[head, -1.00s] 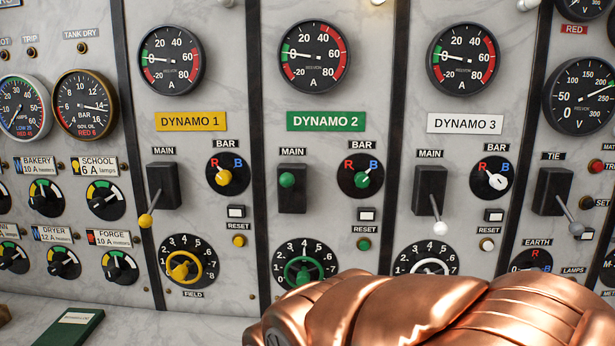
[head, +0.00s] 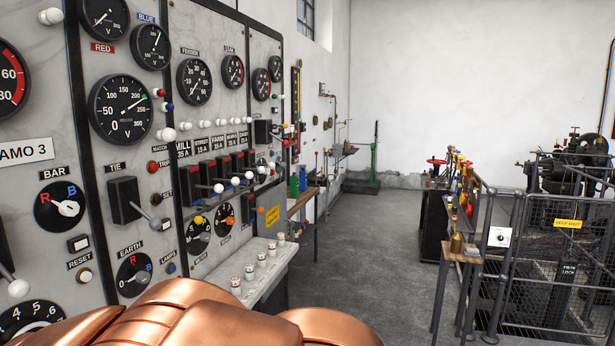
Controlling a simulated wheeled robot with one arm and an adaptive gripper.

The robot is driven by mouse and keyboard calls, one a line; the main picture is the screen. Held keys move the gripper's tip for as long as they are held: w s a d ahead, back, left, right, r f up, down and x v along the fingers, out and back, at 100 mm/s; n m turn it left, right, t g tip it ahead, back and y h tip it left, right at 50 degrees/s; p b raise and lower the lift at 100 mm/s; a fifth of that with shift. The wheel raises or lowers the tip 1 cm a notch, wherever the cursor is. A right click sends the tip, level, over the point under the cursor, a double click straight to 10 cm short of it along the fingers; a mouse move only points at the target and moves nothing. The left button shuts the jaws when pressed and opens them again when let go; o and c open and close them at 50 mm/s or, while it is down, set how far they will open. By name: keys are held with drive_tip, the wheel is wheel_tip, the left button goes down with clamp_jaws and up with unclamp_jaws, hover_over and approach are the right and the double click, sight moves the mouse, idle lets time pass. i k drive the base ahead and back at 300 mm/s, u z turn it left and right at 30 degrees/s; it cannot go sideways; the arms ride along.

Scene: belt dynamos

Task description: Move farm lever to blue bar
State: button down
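The FARM label (head: 217,144) is in the row of feeder labels on the panel left of centre. Below the labels is a row of black lever switches, each with a rod and a pale knob standing out towards the room. The farm lever (head: 225,166) appears to be the third in the row, but the levers are small and overlap. Which bar it is set to cannot be told. Blue-marked and red-marked voltmeters show at the top left. My copper arm crosses the bottom of the view; my gripper is not in view.
A sloping ledge (head: 240,290) with several small round knobs juts out under the feeder panel. The grey floor (head: 370,250) is open in the middle. A railed mesh enclosure (head: 555,260) with machinery and a small wooden stand (head: 460,257) are on the right.

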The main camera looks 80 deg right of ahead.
sight(249, 175)
drive_tip(key=z, duration=2.4)
drive_tip(key=k, duration=0.45)
drive_tip(key=z, duration=0.45)
drive_tip(key=i, duration=1.55)
drive_tip(key=u, duration=0.65)
